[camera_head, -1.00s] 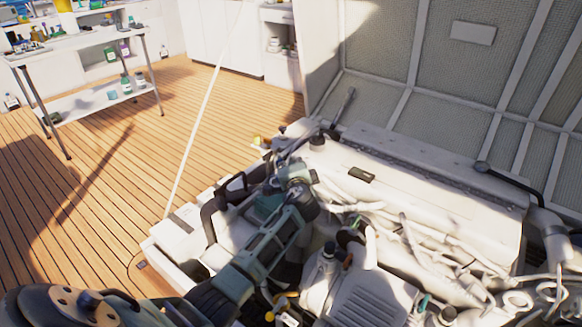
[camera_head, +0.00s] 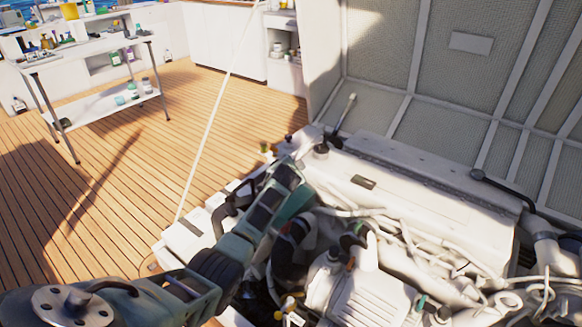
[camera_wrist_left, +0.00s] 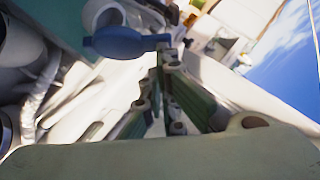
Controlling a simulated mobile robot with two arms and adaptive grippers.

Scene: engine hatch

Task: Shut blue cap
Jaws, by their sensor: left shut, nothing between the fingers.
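The blue cap (camera_wrist_left: 122,43) shows in the left wrist view, upper middle. It is a flat, rounded piece with a narrow tab pointing right, next to a pale round neck (camera_wrist_left: 103,14). My left gripper (camera_wrist_left: 163,55) is shut and empty, its fingertips close to the tab's right end. I cannot tell whether they touch it. In the head view my left arm reaches over the engine's near left side. Its fingers and the blue cap cannot be made out there. My right gripper is in neither view.
The white engine (camera_head: 420,205) with pipes and hoses fills the right side. The raised hatch lid (camera_head: 440,80) stands behind it. A thin pole (camera_head: 213,105) rises at the hatch's left edge. Wooden deck (camera_head: 110,185) is free at left, with a white table (camera_head: 85,55) beyond.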

